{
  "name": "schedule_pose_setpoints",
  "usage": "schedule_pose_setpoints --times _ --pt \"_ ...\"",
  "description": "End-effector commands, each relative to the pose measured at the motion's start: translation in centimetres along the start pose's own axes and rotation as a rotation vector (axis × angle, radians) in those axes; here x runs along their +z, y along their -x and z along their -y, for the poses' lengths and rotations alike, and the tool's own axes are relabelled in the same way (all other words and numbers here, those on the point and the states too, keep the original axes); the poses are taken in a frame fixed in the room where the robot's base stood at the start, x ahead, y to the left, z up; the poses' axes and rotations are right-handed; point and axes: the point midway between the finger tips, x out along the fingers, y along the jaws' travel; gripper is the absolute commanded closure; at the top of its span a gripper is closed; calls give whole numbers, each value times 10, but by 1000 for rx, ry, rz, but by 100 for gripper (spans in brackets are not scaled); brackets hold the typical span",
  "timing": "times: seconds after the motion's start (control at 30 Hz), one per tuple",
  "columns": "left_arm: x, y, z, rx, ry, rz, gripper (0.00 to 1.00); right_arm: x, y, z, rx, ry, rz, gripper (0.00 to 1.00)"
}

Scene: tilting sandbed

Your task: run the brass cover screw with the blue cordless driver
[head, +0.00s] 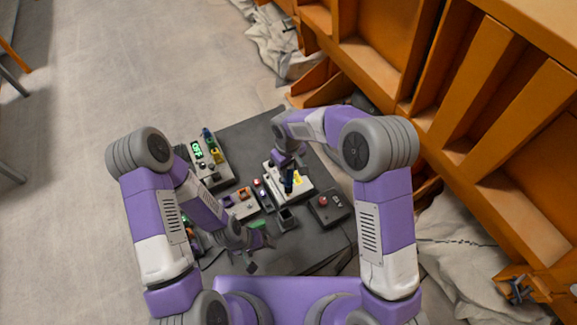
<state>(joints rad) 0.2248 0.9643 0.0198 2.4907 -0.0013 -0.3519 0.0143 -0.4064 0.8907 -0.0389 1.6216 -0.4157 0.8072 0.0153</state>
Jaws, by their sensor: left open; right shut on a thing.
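My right gripper (284,163) is shut on the blue cordless driver (289,182), which looks dark blue and roughly upright. The driver is over a pale box (303,192) with a yellow patch on its top. I cannot tell whether its tip touches the box. The brass cover screw is too small or hidden to make out. My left gripper (260,254) is open at the near side of the dark table, beside a green piece (257,236). I cannot see anything held in it.
The dark table (318,240) also bears a grey unit with a green display (197,151), a box with orange and purple parts (240,204), a small dark-topped box (286,219) and a dark box with a red button (324,202). Orange shelving (470,85) stands at the right.

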Motion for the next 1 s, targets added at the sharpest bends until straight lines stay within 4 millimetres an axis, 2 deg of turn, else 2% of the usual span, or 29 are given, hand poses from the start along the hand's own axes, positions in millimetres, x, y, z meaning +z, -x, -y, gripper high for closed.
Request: schedule_pose_setpoints --times 1.0 --pt "0 -8 3 0 0 0 17 0 -10 0 0 0 -1 100"
